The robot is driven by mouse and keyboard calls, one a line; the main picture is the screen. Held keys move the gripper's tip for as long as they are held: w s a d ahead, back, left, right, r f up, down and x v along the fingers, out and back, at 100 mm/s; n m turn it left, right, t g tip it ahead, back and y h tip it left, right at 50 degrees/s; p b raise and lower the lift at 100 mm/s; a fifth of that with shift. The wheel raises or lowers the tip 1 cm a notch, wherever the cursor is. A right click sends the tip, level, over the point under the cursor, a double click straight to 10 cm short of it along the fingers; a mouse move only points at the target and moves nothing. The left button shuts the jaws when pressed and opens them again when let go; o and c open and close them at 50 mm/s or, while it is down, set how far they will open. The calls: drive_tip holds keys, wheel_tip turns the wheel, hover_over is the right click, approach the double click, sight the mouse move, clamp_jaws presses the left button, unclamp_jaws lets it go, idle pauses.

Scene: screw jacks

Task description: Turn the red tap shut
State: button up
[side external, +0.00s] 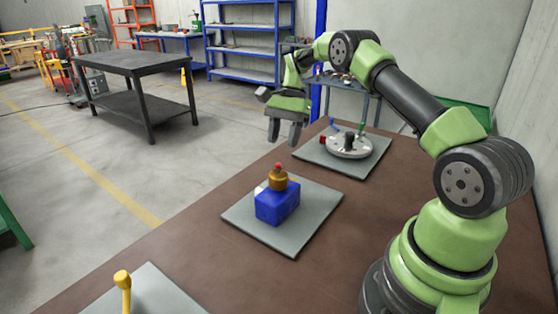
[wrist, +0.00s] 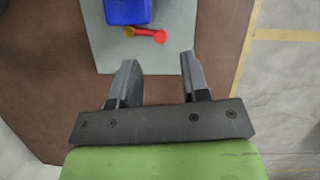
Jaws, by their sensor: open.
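The tap stands on a blue block (side external: 277,204) on the middle grey plate. In the side view it has a brass-yellow body (side external: 278,182) with a small red part (side external: 279,167) on top. In the wrist view a short red handle (wrist: 150,34) with a yellow end lies beside the blue block (wrist: 128,10), pointing sideways to the right. My gripper (side external: 284,140) hangs fingers down above and beyond the tap, apart from it. Its jaws (wrist: 158,62) are open and empty, with the handle just ahead of the fingertips in the picture.
A far plate carries a round grey disc (side external: 350,147) with coloured fittings. A yellow lever (side external: 123,285) stands on a near plate at the lower left. The brown table (side external: 190,262) is bare between the plates. A dark workbench (side external: 130,65) and shelves stand beyond.

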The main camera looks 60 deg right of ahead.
sight(278, 164)
drive_tip(key=x, duration=0.6)
